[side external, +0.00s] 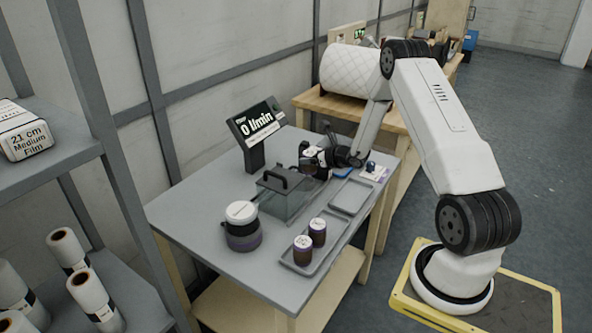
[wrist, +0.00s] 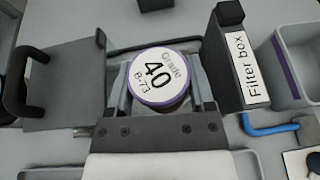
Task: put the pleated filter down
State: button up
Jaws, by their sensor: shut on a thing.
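The pleated filter (wrist: 158,76) shows its round white top in the wrist view, printed "Grade 40 B-73", with a purple rim. My gripper (wrist: 161,88) is shut on it, with a grey finger at each side. The filter's lower part is hidden beneath its top, so I cannot tell whether it touches anything. A dark upright with a "Filter box" label (wrist: 255,68) stands just right of it. In the side view my gripper (side external: 316,160) is low over the table's far right part, behind the clear box; the held filter is hard to make out there.
A clear box with a dark handled lid (side external: 284,180) stands left of my gripper. A display (side external: 257,123) reads 0 l/min. A white-topped round stack (side external: 242,240) stands front left.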

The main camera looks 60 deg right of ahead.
aim_at(304, 171)
jog(key=shift+w+d+f, duration=0.35)
jog(key=shift+w+f, duration=0.3)
jog(key=shift+f, duration=0.2)
jog(key=shift+w+d+f, duration=0.35)
jog(key=shift+w+f, duration=0.25)
jog(key=shift+f, duration=0.25)
jog(key=shift+w+f, duration=0.15)
jog(key=shift+f, duration=0.1)
jog(key=shift+w+d+f, duration=0.1)
jog(key=shift+f, duration=1.45)
jog(key=shift+f, duration=0.35)
jog(key=o, duration=1.2)
jog(key=shift+o, duration=0.2)
jog(key=shift+r, duration=0.1)
